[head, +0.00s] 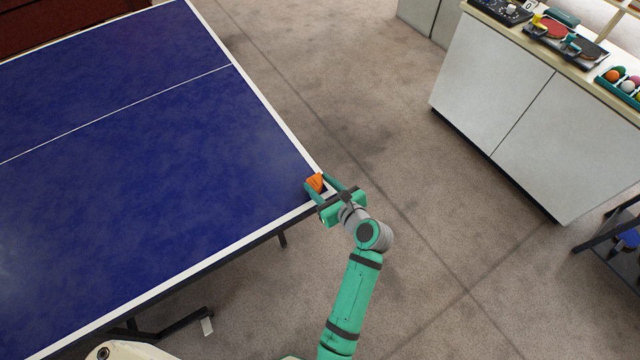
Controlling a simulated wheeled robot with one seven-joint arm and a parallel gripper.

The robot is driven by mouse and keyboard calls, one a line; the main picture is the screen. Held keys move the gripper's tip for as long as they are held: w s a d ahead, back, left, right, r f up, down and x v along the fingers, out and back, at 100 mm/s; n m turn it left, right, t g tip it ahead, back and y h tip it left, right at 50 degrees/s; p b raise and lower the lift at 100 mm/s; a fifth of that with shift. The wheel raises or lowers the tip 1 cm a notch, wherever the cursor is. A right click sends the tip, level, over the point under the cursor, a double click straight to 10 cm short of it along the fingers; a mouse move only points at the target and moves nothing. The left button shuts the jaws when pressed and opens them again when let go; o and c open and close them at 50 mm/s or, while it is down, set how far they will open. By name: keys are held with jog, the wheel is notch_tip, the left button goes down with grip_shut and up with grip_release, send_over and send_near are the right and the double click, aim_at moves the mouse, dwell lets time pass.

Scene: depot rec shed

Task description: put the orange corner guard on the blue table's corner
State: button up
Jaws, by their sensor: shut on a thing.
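The blue table (150,165) fills the left of the head view, with white edge lines. Its near right corner points toward my arm. The orange corner guard (314,182) is small and sits between the fingers of my gripper (318,184) at that corner. My gripper is shut on the guard. The fingers and the gripper body hide most of the table's corner. I cannot tell whether the guard touches the table or is just above it.
A white cabinet (535,125) stands at the upper right, with paddles and a teal tray of balls (625,84) on top. A dark rack (610,240) is at the right edge. Carpet (400,170) between table and cabinet is clear. Table legs show below the near edge.

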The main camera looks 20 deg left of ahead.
jog(key=shift+f, duration=0.15)
jog(key=o, duration=1.1)
